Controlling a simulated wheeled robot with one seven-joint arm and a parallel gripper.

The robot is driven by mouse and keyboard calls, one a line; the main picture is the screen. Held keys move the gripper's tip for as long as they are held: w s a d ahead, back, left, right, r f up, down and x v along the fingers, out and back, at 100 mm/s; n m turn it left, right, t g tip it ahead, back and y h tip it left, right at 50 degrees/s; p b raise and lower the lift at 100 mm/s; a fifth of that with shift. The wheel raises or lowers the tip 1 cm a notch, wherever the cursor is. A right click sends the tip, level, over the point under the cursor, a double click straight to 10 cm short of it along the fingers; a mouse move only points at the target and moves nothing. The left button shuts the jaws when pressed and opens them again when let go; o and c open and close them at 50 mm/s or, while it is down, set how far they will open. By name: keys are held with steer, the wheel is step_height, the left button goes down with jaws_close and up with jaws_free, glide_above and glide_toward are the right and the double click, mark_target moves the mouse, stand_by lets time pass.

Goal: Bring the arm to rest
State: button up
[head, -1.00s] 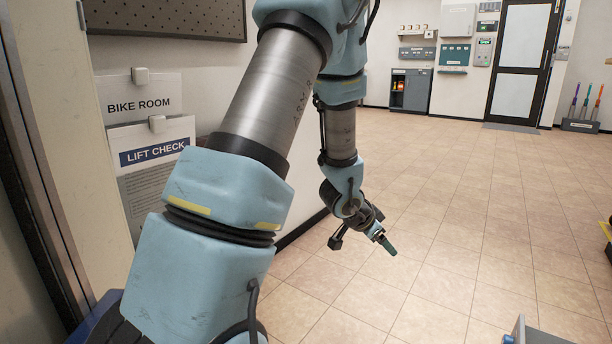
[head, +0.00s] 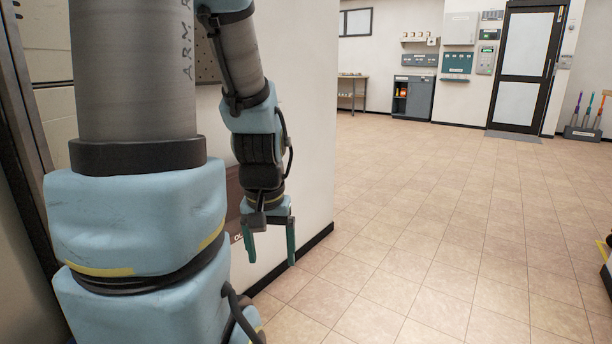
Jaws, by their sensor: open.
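My arm stands at the left of the head view, bent at the top out of the picture and hanging down again. My gripper (head: 271,245) hangs from its end with both fingers pointing down. The two dark green fingers are apart, with nothing between them. The gripper is in front of the white wall's lower part, near its corner; I cannot tell how wide the gap to the wall is.
The white wall (head: 312,130) ends at a corner just right of my arm. The tiled floor (head: 440,230) is wide and clear. A grey cabinet (head: 412,98), a black-framed door (head: 524,68) and a rack (head: 582,133) stand at the back. A dark object edges in at right.

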step_height(320, 180, up, 31)
steer(key=p, duration=2.9)
steer(key=shift+r, duration=0.2)
steer(key=shift+o, duration=0.7)
steer(key=shift+r+p, duration=0.1)
steer(key=shift+p, duration=0.25)
steer(key=shift+o, duration=0.8)
